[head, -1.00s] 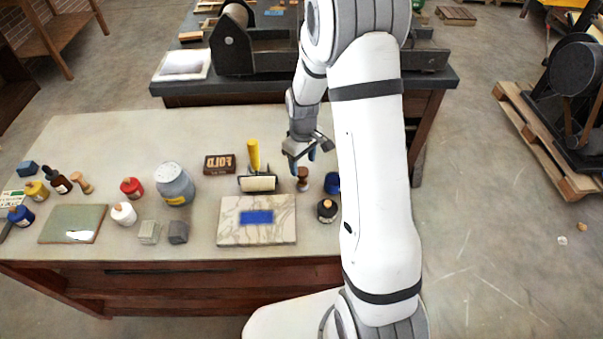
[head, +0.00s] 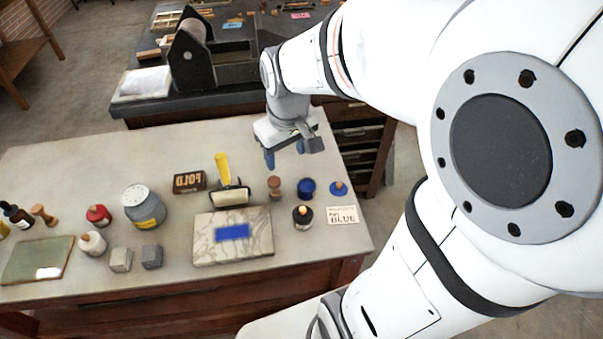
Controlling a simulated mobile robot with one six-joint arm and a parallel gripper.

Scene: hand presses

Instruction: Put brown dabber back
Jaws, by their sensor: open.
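A brown dabber (head: 274,187) stands upright on the table, just right of the yellow-handled roller (head: 229,186) and behind the marble slab's (head: 252,247) right end. My gripper (head: 285,154) is open and empty, above and slightly beyond the dabber in the picture, with a visible gap to it. A second brown wooden dabber-like piece (head: 42,214) stands at the far left, beside the dark bottle.

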